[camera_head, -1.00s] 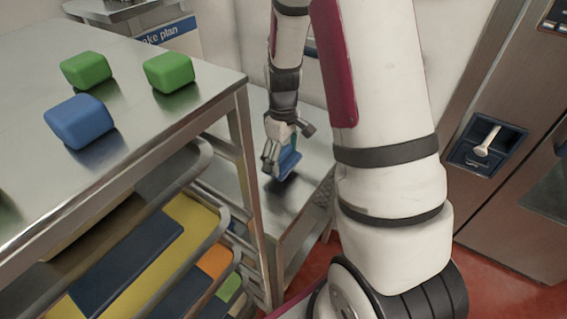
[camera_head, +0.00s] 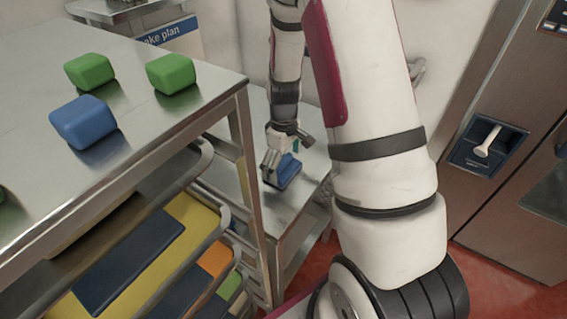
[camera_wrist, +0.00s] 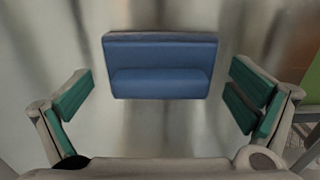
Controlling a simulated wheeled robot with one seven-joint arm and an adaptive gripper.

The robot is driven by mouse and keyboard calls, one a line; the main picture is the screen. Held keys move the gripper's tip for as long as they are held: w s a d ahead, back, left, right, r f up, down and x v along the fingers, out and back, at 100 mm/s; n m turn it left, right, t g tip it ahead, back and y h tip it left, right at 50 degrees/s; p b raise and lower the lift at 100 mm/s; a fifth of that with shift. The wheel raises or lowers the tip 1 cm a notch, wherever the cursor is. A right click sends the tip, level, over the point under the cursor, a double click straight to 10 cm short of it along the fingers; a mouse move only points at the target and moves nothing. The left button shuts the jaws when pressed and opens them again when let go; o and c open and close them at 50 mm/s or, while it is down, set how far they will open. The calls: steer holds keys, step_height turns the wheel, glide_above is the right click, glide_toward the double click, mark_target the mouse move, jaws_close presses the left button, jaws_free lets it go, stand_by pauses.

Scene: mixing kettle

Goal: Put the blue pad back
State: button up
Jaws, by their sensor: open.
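The blue pad (camera_head: 287,172) rests on the lower steel surface (camera_head: 283,205) behind the shelf rack in the head view. In the wrist view the blue pad (camera_wrist: 161,66) is a wide block with a ledge across its lower half, lying ahead of the fingers. My gripper (camera_head: 285,152) is just above the pad, pointing down. It is open, with a green-lined finger on each side and clear gaps between fingers and pad. Part of the pad is hidden by a finger in the head view.
A steel table (camera_head: 35,75) at the left holds a blue block (camera_head: 84,122) and several green blocks (camera_head: 171,73). Trays with coloured panels (camera_head: 130,262) sit under it. A steel cabinet with a white handle (camera_head: 488,142) stands at the right.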

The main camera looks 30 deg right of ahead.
mark_target(284, 161)
step_height(284, 161, up, 12)
steer(key=shift+b, duration=0.35)
steer(key=shift+f, duration=0.1)
stand_by(0.4)
